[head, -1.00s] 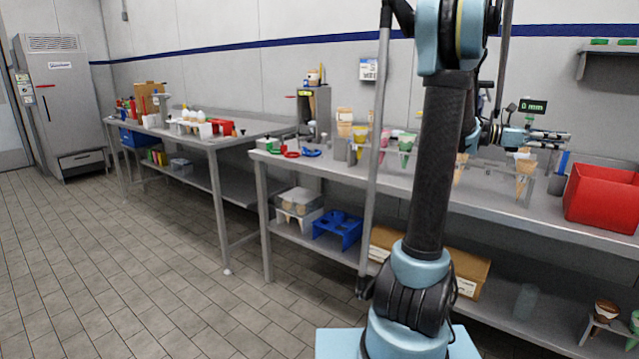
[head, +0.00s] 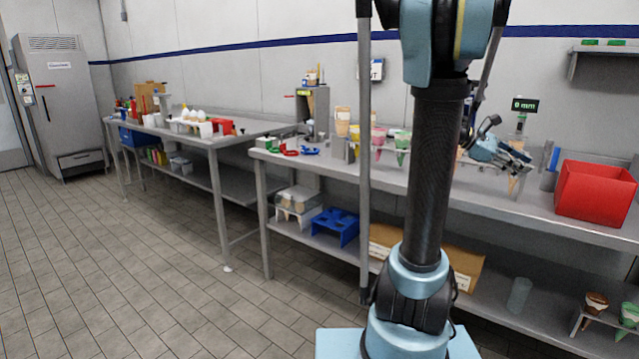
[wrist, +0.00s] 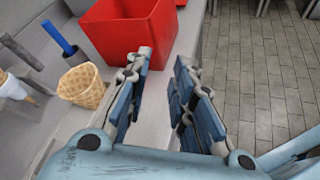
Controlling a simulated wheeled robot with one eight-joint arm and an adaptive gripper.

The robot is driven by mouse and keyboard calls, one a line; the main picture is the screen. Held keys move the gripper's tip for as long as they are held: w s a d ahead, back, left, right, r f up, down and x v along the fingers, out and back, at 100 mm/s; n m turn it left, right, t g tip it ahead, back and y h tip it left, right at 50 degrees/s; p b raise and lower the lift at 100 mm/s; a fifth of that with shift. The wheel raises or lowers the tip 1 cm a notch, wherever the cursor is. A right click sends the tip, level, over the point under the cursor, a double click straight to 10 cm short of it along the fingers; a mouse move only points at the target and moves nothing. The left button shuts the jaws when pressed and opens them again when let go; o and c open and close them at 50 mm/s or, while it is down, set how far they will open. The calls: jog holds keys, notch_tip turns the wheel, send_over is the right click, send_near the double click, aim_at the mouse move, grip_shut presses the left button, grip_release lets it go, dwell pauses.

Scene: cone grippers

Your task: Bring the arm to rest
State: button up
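My gripper (head: 518,160) is above the right part of the long steel table (head: 420,178), left of the red bin, tilted downward. In the wrist view my gripper (wrist: 164,62) has its two blue-padded fingers apart, with nothing between them. My arm stands upright in the middle of the head view and bends over toward the table; it hides part of the table. A wafer cone (wrist: 82,86) is beside the left finger in the wrist view, apart from it.
The red bin (head: 595,192) stands at the table's right end. A display (head: 525,105) reads 0 mm behind my gripper. Several cones, including a green-topped one (head: 402,145), stand left of it. A blue-handled tool (wrist: 60,38) stands near the cone. The floor at left is clear.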

jog(key=s+a+f+m+t+y, duration=0.2)
jog(key=a+f, duration=0.5)
jog(key=a, duration=0.5)
jog(key=s+a+f+m+t+y, duration=0.1)
jog(key=s+a+f+m+y, duration=0.3)
jog(key=a, duration=0.9)
jog(key=s+a+f+m+t+y, duration=0.2)
jog(key=s+a+f+y, duration=0.5)
jog(key=a+f, duration=0.5)
jog(key=shift+a+m+t, duration=0.3)
jog(key=shift+a+m, duration=0.35)
jog(key=shift+m, duration=0.15)
jog(key=shift+w+f, duration=0.2)
jog(key=shift+w, duration=0.2)
